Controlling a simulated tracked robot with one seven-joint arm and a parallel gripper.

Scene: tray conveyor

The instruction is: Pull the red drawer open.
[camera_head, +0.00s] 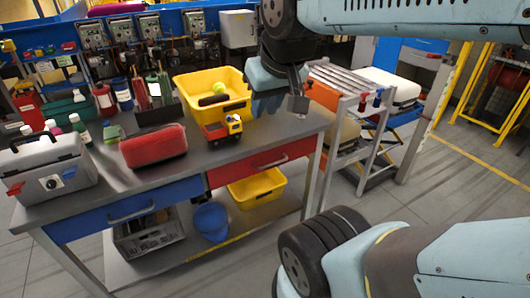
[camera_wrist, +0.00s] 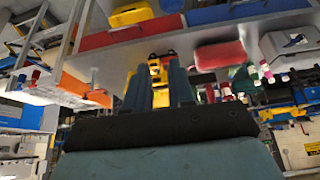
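The red drawer (camera_head: 255,166) is under the right half of the grey workbench top. Its front looks flush with the bench and carries a pale bar handle (camera_head: 270,161). In the wrist view, which is turned over, the red drawer front (camera_wrist: 92,40) is at the upper left. My gripper (camera_head: 281,107) is above the bench's right end, higher than the drawer and apart from its handle. In the wrist view my gripper (camera_wrist: 159,72) has its two fingers spread, with nothing held between them. The toy truck shows beyond the gap.
A blue drawer (camera_head: 88,220) is left of the red one. On the workbench (camera_head: 203,158) stand a yellow bin (camera_head: 190,92), a toy truck (camera_head: 214,131), a red case (camera_head: 153,147) and a grey toolbox (camera_head: 48,168). A roller rack (camera_head: 349,98) stands right. Floor in front is clear.

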